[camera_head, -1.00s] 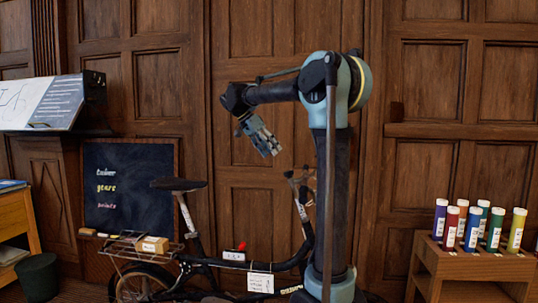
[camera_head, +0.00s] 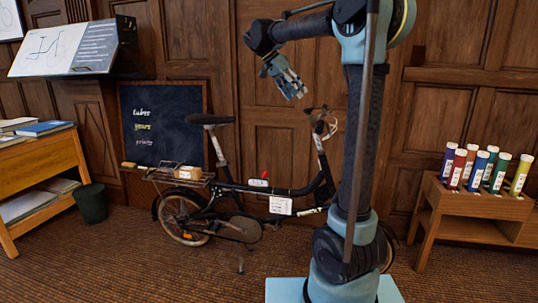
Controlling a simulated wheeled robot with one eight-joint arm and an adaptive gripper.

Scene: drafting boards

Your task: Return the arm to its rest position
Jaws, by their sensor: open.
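My arm stands upright at the right of centre in the head view, its upper part bent over to the left. My gripper (camera_head: 290,82) hangs at the end of it, pointing down and to the right, in front of the wood-panelled wall. It is open and nothing shows between its fingers. It is apart from the bicycle (camera_head: 262,188), which stands below it on the floor. The top of the arm is cut off by the upper frame edge.
A wooden rack (camera_head: 440,222) with several coloured tubes stands at the right. A blackboard (camera_head: 165,118), a tilted drawing board (camera_head: 68,50), a dark bin (camera_head: 92,204) and a wooden table (camera_head: 40,170) are at the left. The carpet (camera_head: 130,275) in front is clear.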

